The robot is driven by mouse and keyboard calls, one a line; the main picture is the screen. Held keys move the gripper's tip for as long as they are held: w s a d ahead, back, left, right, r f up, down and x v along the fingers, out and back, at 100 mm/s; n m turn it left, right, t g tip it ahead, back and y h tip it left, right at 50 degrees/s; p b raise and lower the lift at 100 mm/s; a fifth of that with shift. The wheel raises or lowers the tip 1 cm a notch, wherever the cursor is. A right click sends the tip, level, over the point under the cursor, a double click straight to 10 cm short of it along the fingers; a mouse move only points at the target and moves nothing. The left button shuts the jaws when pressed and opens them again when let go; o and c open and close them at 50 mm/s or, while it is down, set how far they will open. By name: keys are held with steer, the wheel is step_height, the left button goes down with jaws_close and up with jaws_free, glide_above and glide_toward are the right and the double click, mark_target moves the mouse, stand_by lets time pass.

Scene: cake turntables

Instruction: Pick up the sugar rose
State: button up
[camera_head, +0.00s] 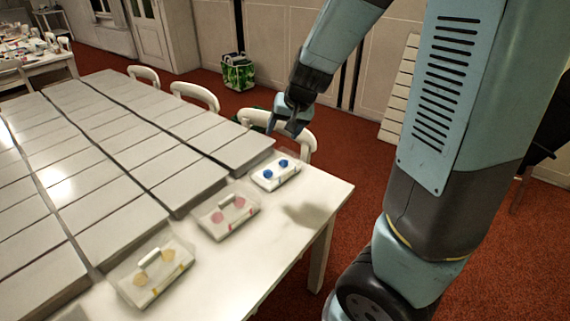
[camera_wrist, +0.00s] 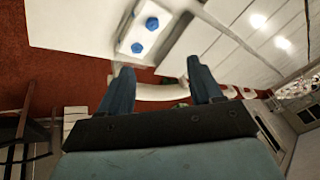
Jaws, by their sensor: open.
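No single item is clearly recognisable as the sugar rose. Small coloured pieces lie in three shallow clear boxes along the table's near right edge: blue pieces (camera_head: 283,163) in the far box (camera_head: 273,176), pink pieces (camera_head: 217,217) in the middle box, yellow pieces (camera_head: 139,278) in the near box. They are too small to tell their shape. My gripper (camera_head: 284,130) is open and empty, above the table's far right end near the blue pieces. In the wrist view my gripper (camera_wrist: 161,80) shows two separated fingers, with the blue pieces (camera_wrist: 137,48) beyond them.
Rows of flat grey-white slabs (camera_head: 110,175) cover most of the white table (camera_head: 290,225). White chairs (camera_head: 195,95) stand along its far side. A green patterned box (camera_head: 237,71) sits on the red floor by the wall. The table's right corner is bare.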

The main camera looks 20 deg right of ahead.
steer(key=w+d+f+m+h, duration=0.15)
steer(key=w+f+h, duration=0.25)
steer(key=w+f, duration=0.45)
glide_above(284, 161)
steer(key=s, duration=0.3)
steer(key=shift+t, duration=0.3)
steer(key=shift+s+a+f, duration=0.1)
steer(key=shift+a+f, duration=0.05)
steer(key=shift+f, duration=2.1)
steer(key=shift+a+f, duration=0.1)
steer(key=shift+f, duration=2.15)
steer(key=shift+w+a+x, duration=0.15)
steer(key=shift+x, duration=1.25)
steer(key=shift+w+a+x, duration=0.1)
steer(key=shift+w+x, duration=0.05)
steer(key=shift+x, duration=1.2)
steer(key=shift+r, duration=0.1)
steer(key=c, duration=1.1)
steer(key=shift+r, duration=0.1)
